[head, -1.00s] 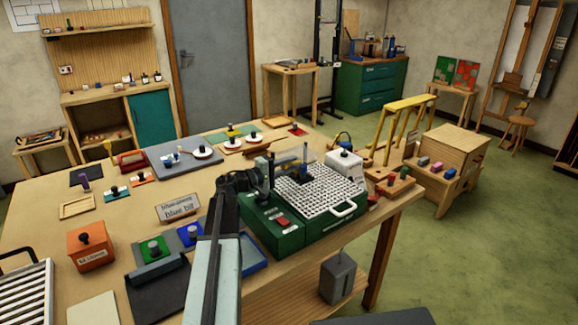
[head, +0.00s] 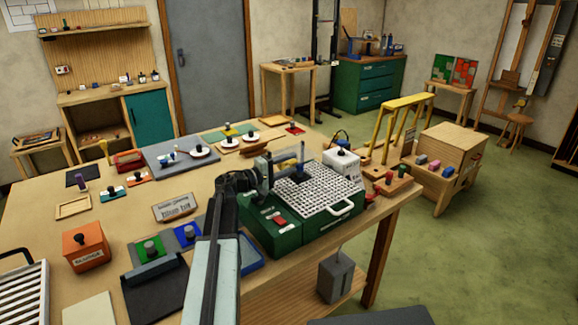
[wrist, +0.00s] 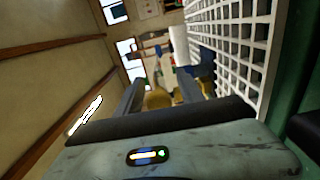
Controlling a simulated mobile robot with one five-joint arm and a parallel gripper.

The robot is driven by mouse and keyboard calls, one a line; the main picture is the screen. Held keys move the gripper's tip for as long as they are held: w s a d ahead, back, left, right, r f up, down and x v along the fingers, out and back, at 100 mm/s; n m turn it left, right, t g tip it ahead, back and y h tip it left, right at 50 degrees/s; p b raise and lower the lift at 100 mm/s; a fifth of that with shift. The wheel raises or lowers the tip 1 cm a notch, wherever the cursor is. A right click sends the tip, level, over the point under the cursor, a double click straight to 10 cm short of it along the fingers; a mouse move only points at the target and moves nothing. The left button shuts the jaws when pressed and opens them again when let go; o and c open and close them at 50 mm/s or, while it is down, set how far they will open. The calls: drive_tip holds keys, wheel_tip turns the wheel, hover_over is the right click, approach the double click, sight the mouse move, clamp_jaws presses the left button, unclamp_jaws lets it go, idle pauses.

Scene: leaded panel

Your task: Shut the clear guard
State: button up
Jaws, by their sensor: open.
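The clear guard (head: 287,158) is a see-through pane above the white grid top of the green machine (head: 272,232) in the head view. It looks tilted, and its exact angle is hard to tell. My gripper (head: 270,172) is open at the left edge of the grid, close beside the guard, and partly hides it. I cannot tell whether they touch. In the wrist view the two fingers (wrist: 160,92) are apart, with a blurred yellow shape beyond them. The white grid (wrist: 235,45) runs along the right there.
A white box (head: 342,165) stands behind the machine, and a white handle (head: 341,209) sticks out at its front right. Coloured blocks with knobs (head: 150,249) and an orange box (head: 86,247) lie to the left. The table's front right edge is close to the machine.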

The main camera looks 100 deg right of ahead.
drive_tip(key=v, duration=0.8)
